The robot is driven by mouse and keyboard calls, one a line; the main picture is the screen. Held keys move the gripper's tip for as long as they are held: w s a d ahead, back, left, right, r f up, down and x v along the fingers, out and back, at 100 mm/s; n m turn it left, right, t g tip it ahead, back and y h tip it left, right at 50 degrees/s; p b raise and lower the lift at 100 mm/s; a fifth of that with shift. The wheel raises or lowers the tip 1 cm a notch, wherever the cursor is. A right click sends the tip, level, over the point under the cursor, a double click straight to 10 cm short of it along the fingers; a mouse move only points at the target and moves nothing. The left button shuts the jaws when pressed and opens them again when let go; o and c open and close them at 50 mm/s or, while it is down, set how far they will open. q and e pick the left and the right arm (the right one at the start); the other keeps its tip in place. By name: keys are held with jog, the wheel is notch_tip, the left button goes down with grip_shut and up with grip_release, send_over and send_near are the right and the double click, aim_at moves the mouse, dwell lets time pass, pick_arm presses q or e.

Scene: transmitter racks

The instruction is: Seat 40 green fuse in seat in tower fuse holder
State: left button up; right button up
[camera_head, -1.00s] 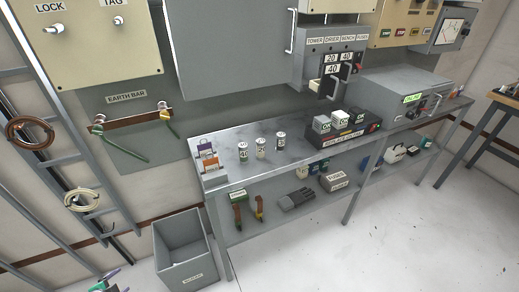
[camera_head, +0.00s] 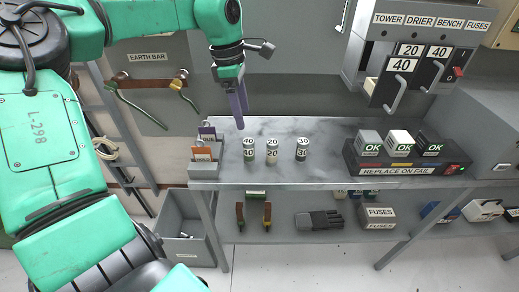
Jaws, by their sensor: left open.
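The 40 fuse (camera_head: 248,151), a small upright cylinder with dark green and pale bands, stands on the grey bench (camera_head: 330,135), leftmost of three fuses. The tower fuse holder (camera_head: 398,75), a dark block marked 40 with a metal handle, hangs on the fuse panel at upper right and appears to stand out from it. Its seat is not clearly visible. My left gripper (camera_head: 239,118) points down with purple fingers, open and empty, above and slightly left of the 40 fuse, apart from it. My right gripper is not in view.
The 20 fuse (camera_head: 272,151) and 30 fuse (camera_head: 302,149) stand right of the 40 fuse. A tester (camera_head: 408,168) with several OK blocks sits farther right. A tag rack (camera_head: 204,150) is at the bench's left end, and a grey bin (camera_head: 188,240) stands below.

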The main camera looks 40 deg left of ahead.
aim_at(248, 141)
pick_arm(q)
jog(key=f, duration=0.7)
jog(key=w+f+p, duration=0.1)
jog(key=f, duration=0.3)
jog(key=shift+d+f, duration=0.15)
jog(key=shift+d, duration=0.25)
grip_shut()
